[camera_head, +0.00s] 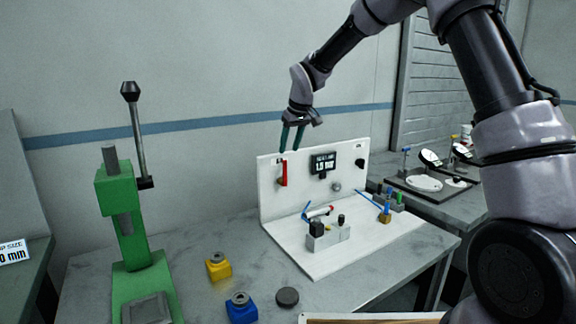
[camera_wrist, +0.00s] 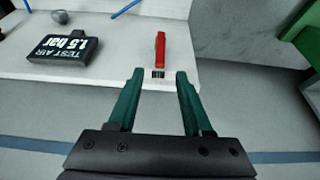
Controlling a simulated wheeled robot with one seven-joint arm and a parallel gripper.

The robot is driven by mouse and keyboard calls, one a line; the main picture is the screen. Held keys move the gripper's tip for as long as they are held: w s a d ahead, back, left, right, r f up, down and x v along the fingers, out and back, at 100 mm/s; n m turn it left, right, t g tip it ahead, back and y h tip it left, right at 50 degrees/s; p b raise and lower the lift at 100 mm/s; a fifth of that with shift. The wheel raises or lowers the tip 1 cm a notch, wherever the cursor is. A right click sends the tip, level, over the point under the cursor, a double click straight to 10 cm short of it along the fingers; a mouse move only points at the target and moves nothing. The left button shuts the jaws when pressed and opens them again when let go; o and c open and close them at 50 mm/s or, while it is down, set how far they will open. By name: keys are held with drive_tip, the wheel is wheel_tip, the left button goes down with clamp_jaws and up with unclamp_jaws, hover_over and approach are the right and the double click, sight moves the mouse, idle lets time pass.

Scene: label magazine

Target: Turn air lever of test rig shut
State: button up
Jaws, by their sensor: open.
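The test rig (camera_head: 330,255) is a white base with an upright white back panel (camera_head: 268,200). Its red air lever (camera_head: 284,174) is on the left part of that panel and stands upright along it. In the wrist view, which looks upside down, the red lever (camera_wrist: 160,48) lies just beyond the fingertips, with a small dark label at its near end. My gripper (camera_head: 290,150) is at the panel's top edge, above the lever. In the wrist view my gripper (camera_wrist: 159,76) is open and empty, its green fingers apart and lined up either side of the lever's line.
A black display (camera_head: 323,163) reading 1.5 bar sits right of the lever. A small block fixture (camera_head: 326,235) stands on the rig base. A green press (camera_head: 130,235) stands left. Yellow (camera_head: 218,267) and blue (camera_head: 241,308) blocks and a dark puck (camera_head: 287,297) lie in front.

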sight(286, 162)
drive_tip(key=x, duration=0.8)
drive_tip(key=shift+w+f, duration=0.1)
drive_tip(key=shift+f, duration=0.3)
clamp_jaws()
idle(0.9)
